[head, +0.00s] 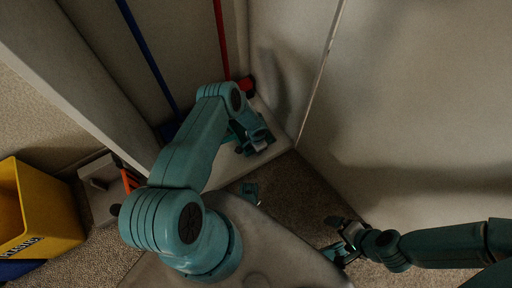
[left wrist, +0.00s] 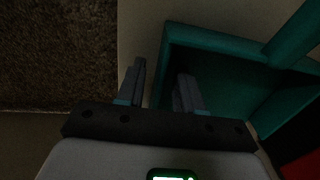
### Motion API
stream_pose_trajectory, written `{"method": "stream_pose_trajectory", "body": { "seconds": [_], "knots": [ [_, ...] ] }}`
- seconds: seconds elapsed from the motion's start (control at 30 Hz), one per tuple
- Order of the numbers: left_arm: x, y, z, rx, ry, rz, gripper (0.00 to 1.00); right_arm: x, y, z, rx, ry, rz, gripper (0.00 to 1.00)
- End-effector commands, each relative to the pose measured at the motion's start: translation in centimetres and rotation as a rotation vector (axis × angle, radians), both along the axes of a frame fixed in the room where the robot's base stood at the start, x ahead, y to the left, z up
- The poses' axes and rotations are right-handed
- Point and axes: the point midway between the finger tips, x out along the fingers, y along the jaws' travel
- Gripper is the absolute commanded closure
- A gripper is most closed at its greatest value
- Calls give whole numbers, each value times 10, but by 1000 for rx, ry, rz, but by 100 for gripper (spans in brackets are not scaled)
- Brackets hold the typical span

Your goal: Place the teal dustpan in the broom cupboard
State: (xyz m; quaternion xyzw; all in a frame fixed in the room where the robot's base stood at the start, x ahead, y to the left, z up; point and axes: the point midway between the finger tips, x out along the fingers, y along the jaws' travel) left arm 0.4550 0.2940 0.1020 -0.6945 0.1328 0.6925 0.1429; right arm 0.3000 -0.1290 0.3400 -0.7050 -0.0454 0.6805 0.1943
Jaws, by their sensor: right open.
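The teal dustpan (left wrist: 220,85) lies on a pale floor in the left wrist view, with its handle running to the upper right. In the head view I cannot make it out clearly from my teal arm. My left gripper (head: 252,146) is low inside the broom cupboard (head: 185,40). In the left wrist view its fingers (left wrist: 160,85) are apart, one on either side of the pan's left wall, with a gap showing. My right gripper (head: 337,240) is open and empty over the carpet, outside the cupboard.
A blue pole (head: 148,55) and a red pole (head: 221,40) stand in the cupboard; the red one ends in a red-and-black head (head: 246,84). A yellow bin (head: 45,205) and a grey tray (head: 100,185) with an orange-and-black item stand at left. A pale panel (head: 420,90) fills the right.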

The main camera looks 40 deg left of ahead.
Motion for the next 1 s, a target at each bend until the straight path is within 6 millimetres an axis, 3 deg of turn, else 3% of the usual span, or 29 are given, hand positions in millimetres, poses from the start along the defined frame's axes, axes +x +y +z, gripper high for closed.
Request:
{"method": "stream_pose_trajectory", "body": {
  "seconds": [0.4,0.67,0.77,0.83,0.9,1.0],
  "knots": [
    [0,-1,93,0,-2,-2,64,-9,9,47,7,16,37,0],
    [-2,-4,121,-7,1,2,64,-10,9,56,7,16,39,0],
    [-12,-32,135,-82,13,28,64,-10,9,56,7,16,38,0],
    [-29,-69,154,-184,29,77,64,-10,9,56,7,16,38,0],
    [-50,-109,182,-292,43,154,64,-10,9,56,7,16,38,0],
    [-85,-152,224,-392,57,287,64,-10,9,55,7,16,38,0]
  ]
}}
